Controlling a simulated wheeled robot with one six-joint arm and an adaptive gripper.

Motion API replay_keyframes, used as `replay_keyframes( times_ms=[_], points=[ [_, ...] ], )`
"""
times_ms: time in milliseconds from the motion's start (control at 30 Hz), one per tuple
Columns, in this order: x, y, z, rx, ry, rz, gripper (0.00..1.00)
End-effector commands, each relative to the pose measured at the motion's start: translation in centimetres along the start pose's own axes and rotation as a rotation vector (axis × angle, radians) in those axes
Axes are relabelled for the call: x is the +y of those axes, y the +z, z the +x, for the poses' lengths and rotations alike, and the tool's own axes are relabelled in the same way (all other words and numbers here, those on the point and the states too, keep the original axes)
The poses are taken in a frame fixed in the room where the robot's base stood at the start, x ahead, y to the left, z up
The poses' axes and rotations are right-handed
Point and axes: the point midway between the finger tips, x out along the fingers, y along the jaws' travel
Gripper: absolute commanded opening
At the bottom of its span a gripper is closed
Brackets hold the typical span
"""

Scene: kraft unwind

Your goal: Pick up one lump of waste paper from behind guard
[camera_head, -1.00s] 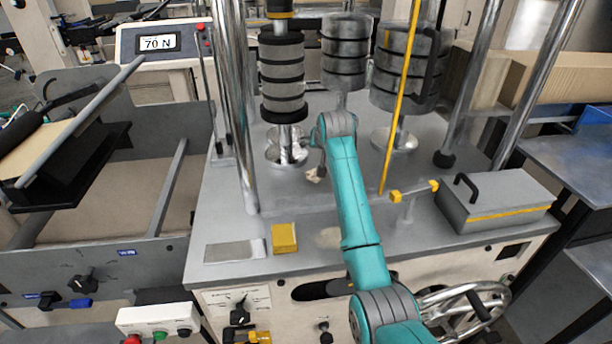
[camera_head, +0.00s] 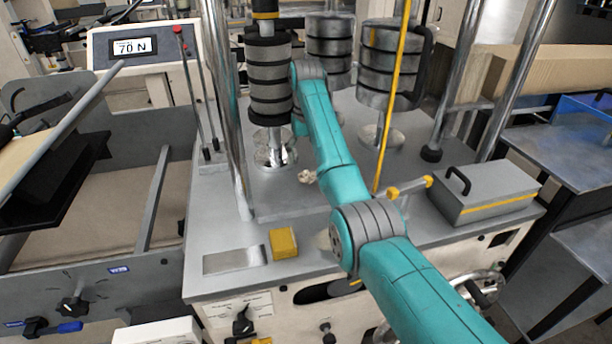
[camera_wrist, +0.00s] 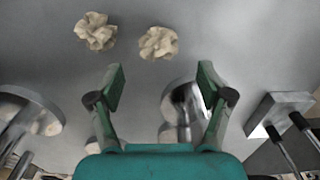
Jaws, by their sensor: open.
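Two lumps of crumpled cream paper show in the wrist view, a left lump (camera_wrist: 96,31) and a right lump (camera_wrist: 158,43), lying apart on a grey surface. In the head view a small pale lump (camera_head: 307,176) shows on the grey deck, just left of my teal arm. My gripper (camera_wrist: 160,80) is open and empty in the wrist view, its green fingers spread. Both lumps appear beyond the fingertips, the right one nearly centred between them. In the head view my gripper is hidden behind the arm and rollers.
Metal posts with round bases stand close around, one (camera_wrist: 182,108) showing between my fingers. Striped rollers (camera_head: 268,80) stand at the back. A yellow upright rod (camera_head: 392,110), a grey lidded box (camera_head: 490,192) and a yellow block (camera_head: 284,243) are nearby.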

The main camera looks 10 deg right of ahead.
Motion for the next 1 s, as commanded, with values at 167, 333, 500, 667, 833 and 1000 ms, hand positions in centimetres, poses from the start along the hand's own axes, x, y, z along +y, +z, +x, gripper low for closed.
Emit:
replay_keyframes(
  times_ms=[167,333,500,667,833,1000],
  points=[
    [0.0,0.4,1.3,0.001,0.000,0.000,0.79],
    [0.0,0.5,2.2,0.001,0.000,0.000,0.79],
    [0.1,0.7,4.4,-0.001,0.000,0.000,0.79],
    [0.1,0.7,6.3,0.001,0.000,0.000,0.79],
    [0.1,0.7,6.5,0.002,0.000,0.000,0.79],
    [0.1,0.7,6.5,0.002,0.000,0.000,0.56]
  ],
)
